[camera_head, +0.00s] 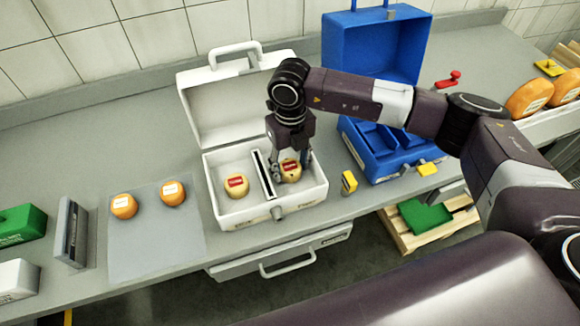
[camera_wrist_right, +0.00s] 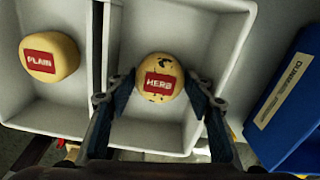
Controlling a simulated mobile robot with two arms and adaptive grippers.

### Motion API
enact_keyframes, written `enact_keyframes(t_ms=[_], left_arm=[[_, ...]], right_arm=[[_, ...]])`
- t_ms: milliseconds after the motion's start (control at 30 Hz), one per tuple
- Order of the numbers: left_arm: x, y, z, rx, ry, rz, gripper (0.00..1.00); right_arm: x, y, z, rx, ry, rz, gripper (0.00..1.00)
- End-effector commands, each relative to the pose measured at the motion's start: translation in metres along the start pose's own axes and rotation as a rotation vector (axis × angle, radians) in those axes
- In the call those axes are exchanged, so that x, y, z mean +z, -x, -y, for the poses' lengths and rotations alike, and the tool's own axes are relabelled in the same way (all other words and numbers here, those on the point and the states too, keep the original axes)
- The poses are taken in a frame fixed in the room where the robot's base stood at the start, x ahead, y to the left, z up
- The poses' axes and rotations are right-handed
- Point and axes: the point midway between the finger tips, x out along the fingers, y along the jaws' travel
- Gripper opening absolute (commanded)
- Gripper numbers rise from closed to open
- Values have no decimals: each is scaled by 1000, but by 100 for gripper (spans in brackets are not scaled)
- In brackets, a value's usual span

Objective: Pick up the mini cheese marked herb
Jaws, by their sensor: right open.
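The mini cheese marked herb (camera_wrist_right: 160,78) is a round yellow cheese with dark flecks and a red HERB label, in the right compartment of an open white case. It also shows in the head view (camera_head: 291,168), partly covered by my gripper. My right gripper (camera_wrist_right: 157,98) is open, with one finger on each side of the cheese and gaps showing at both sides. It points down into the compartment in the head view (camera_head: 291,172). My left gripper is not in view.
A cheese labelled PLAIN (camera_wrist_right: 48,57) sits in the left compartment, beyond the divider (camera_head: 264,174). The white case (camera_head: 270,210) has its lid raised behind. An open blue case (camera_head: 400,165) stands to the right. Two orange cheeses (camera_head: 124,206) (camera_head: 172,193) sit on a grey mat at left.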

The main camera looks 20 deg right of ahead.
Motion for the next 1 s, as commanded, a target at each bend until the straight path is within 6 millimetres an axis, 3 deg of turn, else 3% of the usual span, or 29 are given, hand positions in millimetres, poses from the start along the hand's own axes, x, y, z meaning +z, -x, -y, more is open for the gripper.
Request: enact_keyframes(t_ms=[133,400,767,1000], left_arm=[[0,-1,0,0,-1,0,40],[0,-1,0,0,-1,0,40],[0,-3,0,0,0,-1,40],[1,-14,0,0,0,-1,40]], right_arm=[[0,0,0,1,0,0,45],[0,0,0,1,0,1,16],[1,6,-1,2,0,3,16],[2,35,-1,2,1,7,16]])
